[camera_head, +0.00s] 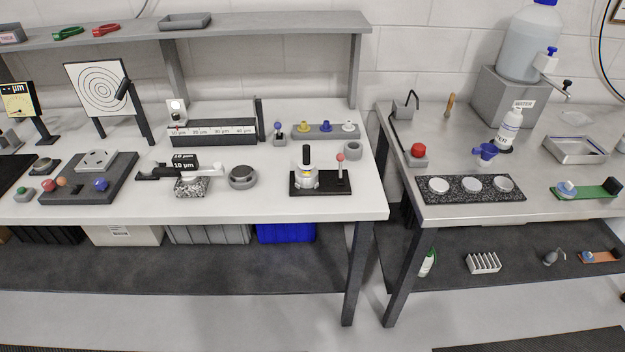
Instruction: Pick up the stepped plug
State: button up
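I cannot tell for certain which thing is the stepped plug. Several small knob-like pieces stand on a grey bar (334,136) at the back of the left bench: a yellow one (304,126), a blue one (326,126) and a white one (348,126). In front of them, a white and metal round piece with a black upright top (306,158) stands on a black base (322,188), beside a thin post with a pink ball (340,158). My gripper is not in view.
A grey ring (353,149) and a dark round dial (242,177) stand nearby on the left bench (270,202). A gap separates it from the right bench (460,215), which holds a red button (418,152) and a black tray (450,191) with white discs. A shelf (270,24) overhangs the back.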

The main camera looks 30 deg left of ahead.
aim_at(306, 164)
jog(key=k, duration=1.4)
jog(key=u, duration=3.25)
jog(key=i, duration=0.15)
jog(key=z, duration=1.4)
jog(key=i, duration=0.95)
jog(key=u, duration=0.05)
